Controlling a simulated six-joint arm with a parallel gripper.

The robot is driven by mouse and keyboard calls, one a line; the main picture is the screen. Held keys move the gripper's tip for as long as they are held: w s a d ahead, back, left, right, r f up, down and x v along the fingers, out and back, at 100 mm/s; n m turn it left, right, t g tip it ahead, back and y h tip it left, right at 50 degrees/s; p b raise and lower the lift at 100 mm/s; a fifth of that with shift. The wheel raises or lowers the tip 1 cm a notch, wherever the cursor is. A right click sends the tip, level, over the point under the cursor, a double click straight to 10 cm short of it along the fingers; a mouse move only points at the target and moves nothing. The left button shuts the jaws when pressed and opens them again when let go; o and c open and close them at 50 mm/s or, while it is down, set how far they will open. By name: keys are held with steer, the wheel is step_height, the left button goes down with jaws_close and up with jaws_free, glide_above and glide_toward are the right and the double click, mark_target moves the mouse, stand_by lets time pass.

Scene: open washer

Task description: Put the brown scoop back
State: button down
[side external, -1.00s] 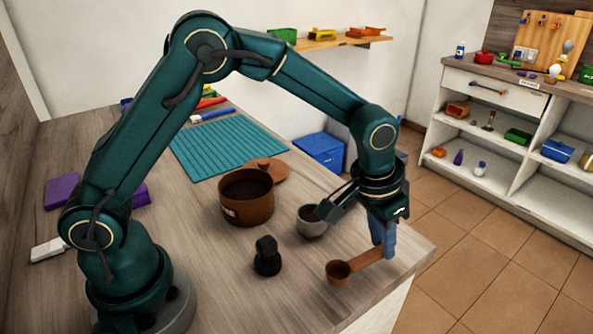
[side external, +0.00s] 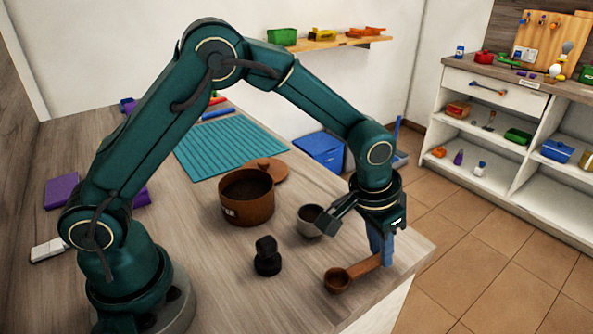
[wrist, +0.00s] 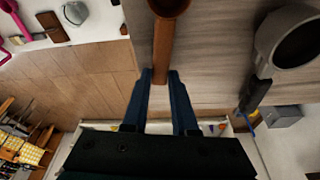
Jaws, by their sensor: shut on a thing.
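The brown scoop (side external: 337,280) is near the front right corner of the counter, its round bowl pointing left. I cannot tell whether it touches the counter. My gripper (side external: 383,254) is shut on the end of its handle. In the wrist view the scoop's handle (wrist: 162,48) runs up from between the fingertips of my gripper (wrist: 161,77), and the bowl is cut off at the top edge. A brown pot (side external: 235,212) with dark contents stands open farther back, with a round brown lid (side external: 265,167) behind it.
A grey cup (side external: 310,222) stands between the pot and my gripper; a grey round vessel with a dark handle (wrist: 262,45) shows in the wrist view. A small black object (side external: 267,257) stands left of the scoop. A teal mat (side external: 228,145) lies behind the pot.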

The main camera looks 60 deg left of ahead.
mark_target(366, 263)
steer(key=shift+c, duration=2.3)
jaws_free()
steer(key=shift+c, duration=0.3)
steer(key=c, duration=0.3)
steer(key=shift+c, duration=0.2)
steer(key=v, duration=0.9)
